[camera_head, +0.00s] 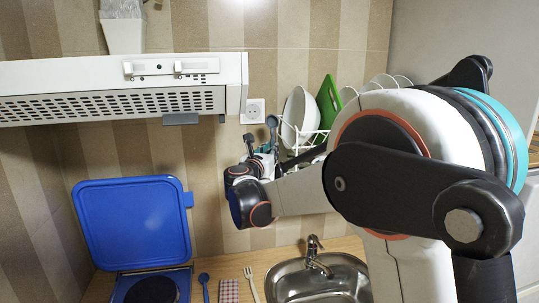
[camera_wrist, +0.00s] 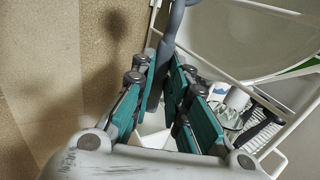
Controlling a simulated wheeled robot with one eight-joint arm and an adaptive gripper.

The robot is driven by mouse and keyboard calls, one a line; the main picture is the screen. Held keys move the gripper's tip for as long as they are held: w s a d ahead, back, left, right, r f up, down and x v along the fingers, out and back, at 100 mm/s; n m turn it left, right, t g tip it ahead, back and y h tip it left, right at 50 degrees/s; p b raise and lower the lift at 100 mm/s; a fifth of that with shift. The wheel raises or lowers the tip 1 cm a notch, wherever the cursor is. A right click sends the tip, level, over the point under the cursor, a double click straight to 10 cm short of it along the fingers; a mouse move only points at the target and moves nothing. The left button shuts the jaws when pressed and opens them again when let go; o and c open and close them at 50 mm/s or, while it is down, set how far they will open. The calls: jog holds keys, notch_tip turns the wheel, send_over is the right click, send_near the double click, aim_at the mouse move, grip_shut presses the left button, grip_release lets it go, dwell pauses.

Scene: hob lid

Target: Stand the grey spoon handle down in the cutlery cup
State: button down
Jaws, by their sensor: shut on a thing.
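The grey spoon (camera_head: 272,122) is upright in the head view, bowl up, in front of the dish rack. In the wrist view its grey stem (camera_wrist: 157,75) runs down between the teal fingers of my gripper (camera_wrist: 165,100), which is shut on it. The gripper (camera_head: 268,148) is small and partly hidden by my wrist in the head view. A white surface (camera_wrist: 153,125) shows below the fingers in the wrist view; I cannot tell whether it is the cutlery cup. The spoon's lower end is hidden by the fingers.
A white dish rack (camera_head: 303,134) with plates and a green board (camera_head: 329,100) stands close by on the right. The hood (camera_head: 120,88) hangs at left above the raised blue hob lid (camera_head: 133,222). A blue spoon (camera_head: 204,281), red cloth and fork lie on the counter beside the sink (camera_head: 318,284).

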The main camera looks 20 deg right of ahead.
jog(key=shift+w+d+f, duration=0.1)
jog(key=shift+w+d, duration=0.1)
jog(key=shift+w, duration=0.35)
jog(key=shift+w+d+f, duration=0.1)
jog(key=shift+w+d, duration=0.1)
jog(key=shift+w, duration=0.3)
jog(key=shift+w+f+b, duration=0.1)
jog(key=shift+f+b, duration=0.1)
jog(key=shift+b, duration=0.1)
jog(key=shift+f+b, duration=1.4)
jog(key=shift+f, duration=0.7)
jog(key=c, duration=1.5)
grip_release()
jog(key=v, duration=1.2)
